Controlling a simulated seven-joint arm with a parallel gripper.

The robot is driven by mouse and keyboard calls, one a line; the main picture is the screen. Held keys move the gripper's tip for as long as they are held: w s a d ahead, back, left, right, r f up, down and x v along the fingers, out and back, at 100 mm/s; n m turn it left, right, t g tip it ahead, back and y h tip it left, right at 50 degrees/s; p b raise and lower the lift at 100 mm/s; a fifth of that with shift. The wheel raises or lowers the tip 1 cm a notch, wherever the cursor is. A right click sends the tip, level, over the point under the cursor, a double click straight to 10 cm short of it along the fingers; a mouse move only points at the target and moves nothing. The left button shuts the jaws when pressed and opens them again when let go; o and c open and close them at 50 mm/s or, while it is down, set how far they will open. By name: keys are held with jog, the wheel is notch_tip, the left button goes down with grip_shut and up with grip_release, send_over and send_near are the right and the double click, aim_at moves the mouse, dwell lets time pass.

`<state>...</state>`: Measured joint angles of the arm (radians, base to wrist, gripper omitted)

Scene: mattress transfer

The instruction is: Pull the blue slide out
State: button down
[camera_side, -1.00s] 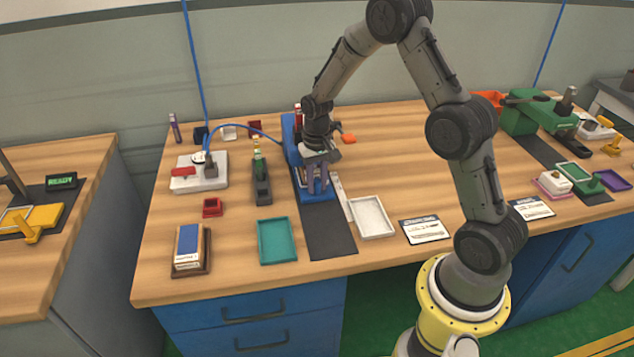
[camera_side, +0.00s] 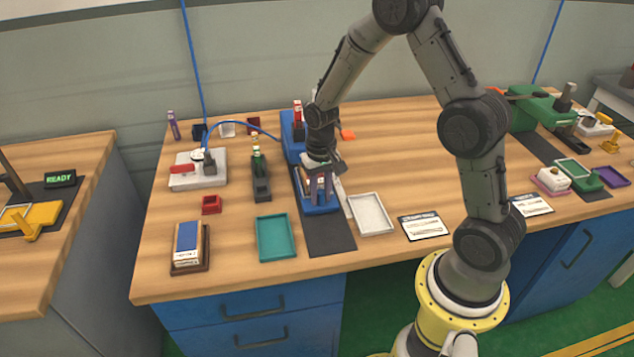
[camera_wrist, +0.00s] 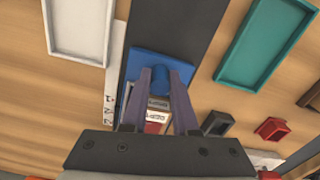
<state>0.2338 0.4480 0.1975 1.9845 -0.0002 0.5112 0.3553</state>
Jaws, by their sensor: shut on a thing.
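The blue slide (camera_side: 322,209) lies on a dark grey mat (camera_side: 328,237), in front of the blue housing (camera_side: 291,138). My gripper (camera_side: 319,194) is over the front end of the slide, pointing down. In the wrist view, the purple fingers of my gripper (camera_wrist: 163,76) close on the round blue knob of the slide (camera_wrist: 152,56). Small labelled pale and red pieces (camera_wrist: 155,116) show between the fingers, on the slide. My wrist hides the back of the slide in the side view.
A white tray (camera_side: 388,229) is right of the mat, with a pale ruler-like strip beside the slide. A teal tray (camera_side: 260,253) and a dark holder with a green piece (camera_side: 261,190) are to the left. Bare mat lies in front of the slide.

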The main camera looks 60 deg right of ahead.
jog(key=s+a, duration=0.8)
jog(key=shift+s, duration=0.1)
jog(key=c, duration=0.7)
grip_release()
jog(key=shift+a, duration=0.1)
jog(key=shift+c, duration=0.2)
jog(key=shift+o, duration=0.3)
jog(key=shift+r, duration=0.3)
notch_tip(320, 180, up, 13)
jog(key=shift+r, duration=0.15)
